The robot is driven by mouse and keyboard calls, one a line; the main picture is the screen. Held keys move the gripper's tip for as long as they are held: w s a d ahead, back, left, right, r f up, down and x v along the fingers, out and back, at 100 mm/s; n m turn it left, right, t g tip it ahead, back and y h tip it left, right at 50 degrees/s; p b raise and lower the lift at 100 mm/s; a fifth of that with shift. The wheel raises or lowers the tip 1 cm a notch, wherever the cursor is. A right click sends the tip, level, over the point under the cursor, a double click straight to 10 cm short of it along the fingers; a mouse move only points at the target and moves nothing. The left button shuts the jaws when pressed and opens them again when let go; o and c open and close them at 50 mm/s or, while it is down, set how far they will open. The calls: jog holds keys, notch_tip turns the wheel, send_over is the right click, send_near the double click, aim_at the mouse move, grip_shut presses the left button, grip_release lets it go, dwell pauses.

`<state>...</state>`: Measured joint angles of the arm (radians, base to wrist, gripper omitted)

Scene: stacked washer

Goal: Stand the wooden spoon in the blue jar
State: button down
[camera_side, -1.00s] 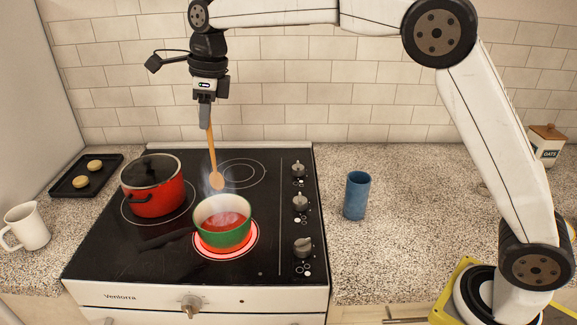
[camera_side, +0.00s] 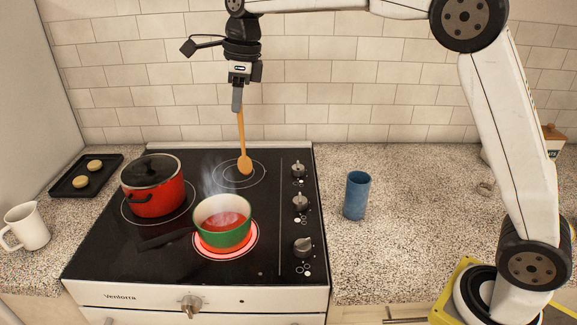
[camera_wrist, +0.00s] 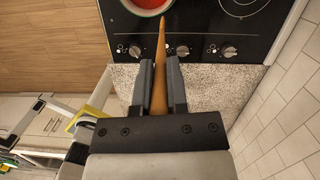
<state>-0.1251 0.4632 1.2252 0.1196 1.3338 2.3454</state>
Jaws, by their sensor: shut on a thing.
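The wooden spoon (camera_side: 242,135) hangs nearly upright, bowl end down, from my gripper (camera_side: 238,102), which is shut on its upper part. The spoon is above the back right part of the cooktop. In the wrist view the spoon handle (camera_wrist: 161,75) lies between the two fingers of my gripper (camera_wrist: 160,82). The blue jar (camera_side: 356,195) stands upright on the speckled counter to the right of the stove, apart from the spoon. Its inside is mostly hidden.
A steaming green pot (camera_side: 222,236) of red liquid sits on a glowing burner. A lidded red pot (camera_side: 155,190) stands left of it. Stove knobs (camera_side: 299,202) lie between the pots and the jar. The counter (camera_side: 415,215) around the jar is clear. The tiled wall (camera_side: 350,95) is behind.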

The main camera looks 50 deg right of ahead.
jog(key=s+d+r, duration=0.2)
jog(key=s+d, duration=0.6)
jog(key=d, duration=0.2)
jog(key=s+d+r, duration=0.2)
jog(key=s+d, duration=0.6)
jog(key=d, duration=0.3)
jog(key=shift+s+d+r+n, duration=0.25)
jog(key=shift+s+n, duration=0.1)
jog(key=shift+n, duration=0.05)
jog(key=shift+f, duration=0.2)
notch_tip(320, 180, down, 14)
dwell(0.9)
jog(key=c, duration=0.6)
grip_release()
jog(key=shift+o, duration=0.2)
jog(key=shift+r, duration=0.1)
